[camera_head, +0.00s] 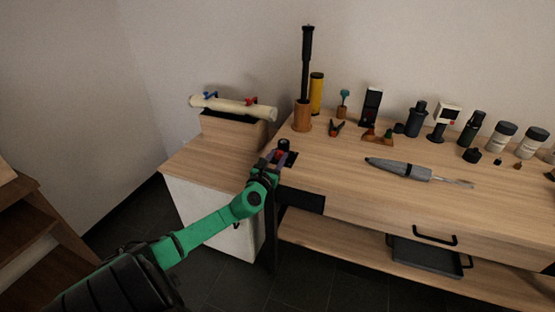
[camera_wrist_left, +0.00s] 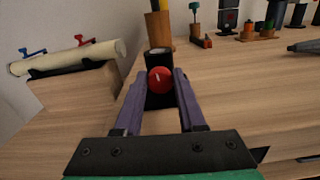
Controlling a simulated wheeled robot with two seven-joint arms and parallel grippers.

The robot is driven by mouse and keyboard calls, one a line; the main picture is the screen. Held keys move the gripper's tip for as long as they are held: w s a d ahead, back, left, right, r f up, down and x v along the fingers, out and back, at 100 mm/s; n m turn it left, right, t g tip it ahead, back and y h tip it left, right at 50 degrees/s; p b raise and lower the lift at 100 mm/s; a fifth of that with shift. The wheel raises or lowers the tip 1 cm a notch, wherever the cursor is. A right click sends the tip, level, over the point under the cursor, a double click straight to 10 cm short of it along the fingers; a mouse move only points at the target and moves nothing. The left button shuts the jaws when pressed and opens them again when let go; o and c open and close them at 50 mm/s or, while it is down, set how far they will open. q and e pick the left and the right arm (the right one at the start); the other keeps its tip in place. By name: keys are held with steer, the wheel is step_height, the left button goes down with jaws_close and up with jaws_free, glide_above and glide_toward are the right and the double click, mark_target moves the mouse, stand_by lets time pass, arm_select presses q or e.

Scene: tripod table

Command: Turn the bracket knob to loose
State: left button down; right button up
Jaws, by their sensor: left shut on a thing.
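The red bracket knob (camera_wrist_left: 160,80) shows in the left wrist view, round, with a small white mark pointing nearly straight up, tilted a little left. It sits on the front of the black bracket (camera_wrist_left: 158,55) at the table corner. The black bracket also shows in the head view (camera_head: 284,144). My left gripper (camera_wrist_left: 160,84) has its two purple fingers on either side of the knob and is shut on it. In the head view my left gripper (camera_head: 275,158) reaches the bracket from the front left. My right gripper is not in view.
The wooden table (camera_head: 330,170) holds a black pole in an orange-brown cup (camera_head: 302,115), a grey pointed tool (camera_head: 400,169) and several bottles at the back. A cream roll (camera_head: 235,107) lies on a wooden box at left. A tray (camera_head: 425,257) rests on the lower shelf.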

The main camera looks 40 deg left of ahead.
arm_select(q)
steer(key=n+b, duration=0.2)
steer(key=n, duration=0.2)
steer(key=shift+f+b, duration=0.2)
steer(key=shift+b, duration=0.1)
steer(key=n+b, duration=0.1)
steer(key=n, duration=0.3)
steer(key=shift+a+n, duration=0.1)
steer(key=shift+n, duration=0.3)
steer(key=n+b, duration=0.1)
steer(key=n, duration=0.3)
steer(key=shift+n, duration=2.6)
steer(key=c, duration=0.5)
jaws_free()
